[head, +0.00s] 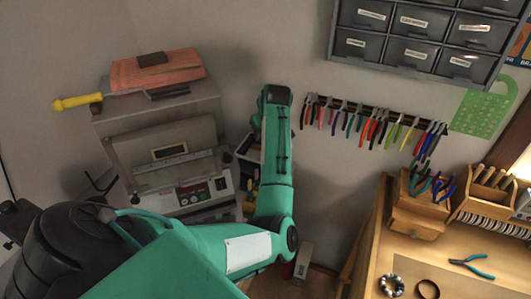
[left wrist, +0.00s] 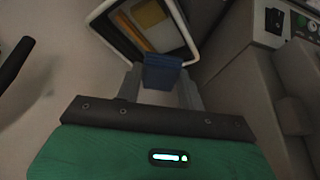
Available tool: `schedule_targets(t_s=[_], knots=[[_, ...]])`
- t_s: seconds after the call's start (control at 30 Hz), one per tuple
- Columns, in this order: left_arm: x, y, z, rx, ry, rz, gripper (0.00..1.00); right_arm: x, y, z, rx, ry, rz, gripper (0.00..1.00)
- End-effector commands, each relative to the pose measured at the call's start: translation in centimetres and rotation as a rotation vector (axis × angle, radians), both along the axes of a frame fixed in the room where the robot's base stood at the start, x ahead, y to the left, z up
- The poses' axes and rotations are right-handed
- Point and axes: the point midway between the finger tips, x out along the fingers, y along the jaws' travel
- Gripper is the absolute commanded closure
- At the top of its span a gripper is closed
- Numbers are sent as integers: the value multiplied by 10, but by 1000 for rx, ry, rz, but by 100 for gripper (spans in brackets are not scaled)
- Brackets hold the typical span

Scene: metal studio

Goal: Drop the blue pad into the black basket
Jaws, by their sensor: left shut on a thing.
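My left gripper (left wrist: 161,80) is shut on the blue pad (left wrist: 162,73), which sits between its two fingers in the left wrist view. The black basket (left wrist: 117,42), with a pale rim, is just beyond the pad and holds yellow, orange and grey things. The pad's far edge overlaps the basket's near rim in that view; I cannot tell whether they touch. In the head view the basket (head: 244,156) is partly hidden behind my left arm, and the left gripper and pad cannot be made out. My right gripper is not in view.
A grey machine with a control panel (head: 196,192) stands left of the basket. Pliers (head: 375,122) hang on the wall to the right. A wooden bench (head: 440,262) stands at right.

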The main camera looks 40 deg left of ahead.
Motion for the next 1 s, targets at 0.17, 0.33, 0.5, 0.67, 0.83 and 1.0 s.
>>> schedule_targets(t_s=[0.17, 0.33, 0.5, 0.67, 0.83, 1.0], knots=[[21, 32, 14, -3, 2, 136, 96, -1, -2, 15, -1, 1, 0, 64], [30, 41, 16, -1, 2, 184, 96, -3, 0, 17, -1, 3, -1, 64], [30, 42, 8, 0, 2, 192, 96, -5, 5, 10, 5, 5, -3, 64], [30, 42, -7, 0, 2, 191, 96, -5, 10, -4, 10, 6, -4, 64], [30, 42, -26, 0, 2, 190, 96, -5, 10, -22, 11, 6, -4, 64], [30, 42, -42, 0, 2, 189, 96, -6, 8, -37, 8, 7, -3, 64]])
